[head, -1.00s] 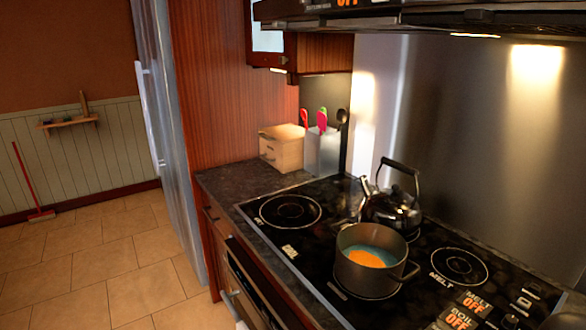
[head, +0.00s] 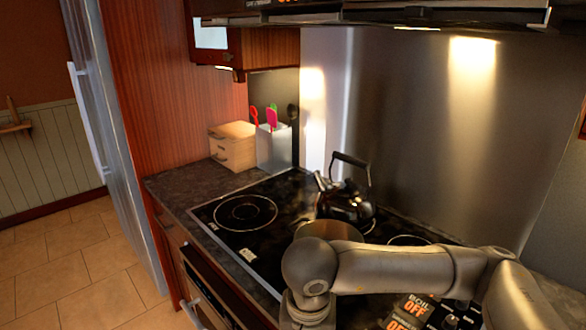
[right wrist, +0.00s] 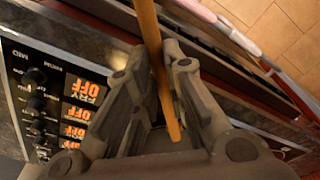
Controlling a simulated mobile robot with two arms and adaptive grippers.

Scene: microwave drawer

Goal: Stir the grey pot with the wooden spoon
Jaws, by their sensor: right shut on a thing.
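My right gripper (right wrist: 156,58) is shut on the handle of the wooden spoon (right wrist: 147,22) in the right wrist view. The spoon's bowl is not in sight. The head view shows my right arm in front of the pot, with the gripper out of view. My left gripper is not in view.
A black and steel kettle (head: 346,200) stands just behind the pot. A wooden box (head: 232,147) and a utensil holder (head: 274,148) stand on the back-left counter. The front-left burner (head: 245,213) is empty. The range hood (head: 400,12) hangs above.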

